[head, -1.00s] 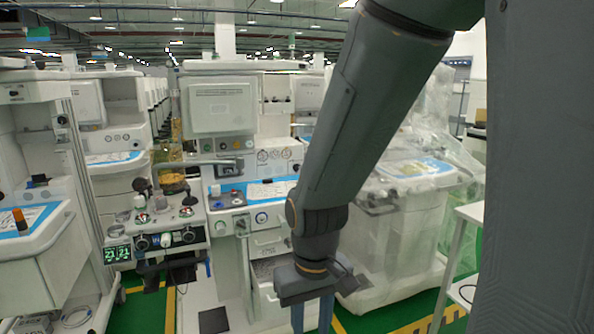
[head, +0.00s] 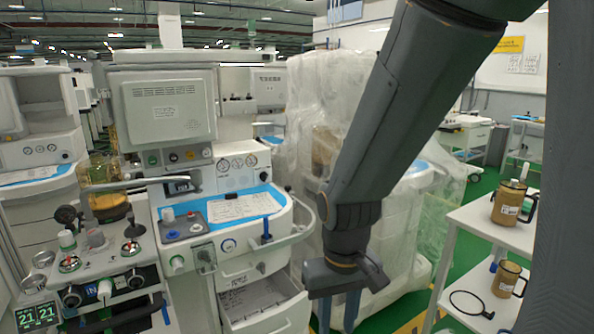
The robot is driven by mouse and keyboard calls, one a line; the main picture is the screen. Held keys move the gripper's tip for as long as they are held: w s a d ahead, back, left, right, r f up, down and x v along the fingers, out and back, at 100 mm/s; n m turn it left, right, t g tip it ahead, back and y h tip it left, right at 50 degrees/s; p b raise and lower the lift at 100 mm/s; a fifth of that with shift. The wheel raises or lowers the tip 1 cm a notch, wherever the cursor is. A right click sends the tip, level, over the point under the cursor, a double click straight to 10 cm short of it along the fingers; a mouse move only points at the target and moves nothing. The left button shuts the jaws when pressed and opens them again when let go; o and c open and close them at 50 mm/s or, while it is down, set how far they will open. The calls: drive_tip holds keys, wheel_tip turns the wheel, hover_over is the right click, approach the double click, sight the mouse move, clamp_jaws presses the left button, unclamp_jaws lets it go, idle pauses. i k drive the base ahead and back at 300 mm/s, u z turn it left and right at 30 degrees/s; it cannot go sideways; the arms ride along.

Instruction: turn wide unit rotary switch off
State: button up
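A white anaesthesia unit (head: 168,106) with a grey-white screen housing stands left of centre. I cannot tell for sure that it is the wide unit. Its front panel carries a green knob (head: 152,159), a dark knob (head: 173,157) and round gauges (head: 237,163). Which part is the rotary switch, and how it is set, is too small to tell. My gripper (head: 338,312) hangs low in front, right of this unit's open drawer (head: 265,312). Its two blue fingers are apart, with nothing seen between them. The fingertips are near the bottom edge of the view.
A plastic-wrapped unit (head: 312,100) stands behind my arm. A white table (head: 470,228) with brown jugs (head: 509,203) is at the right. A side module with a green display (head: 36,315) is at lower left. Green floor shows between.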

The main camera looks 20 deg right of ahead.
sight(264, 176)
drive_tip(key=z, duration=0.05)
drive_tip(key=i, duration=0.7)
drive_tip(key=u, duration=0.55)
drive_tip(key=i, duration=0.7)
drive_tip(key=u, duration=0.5)
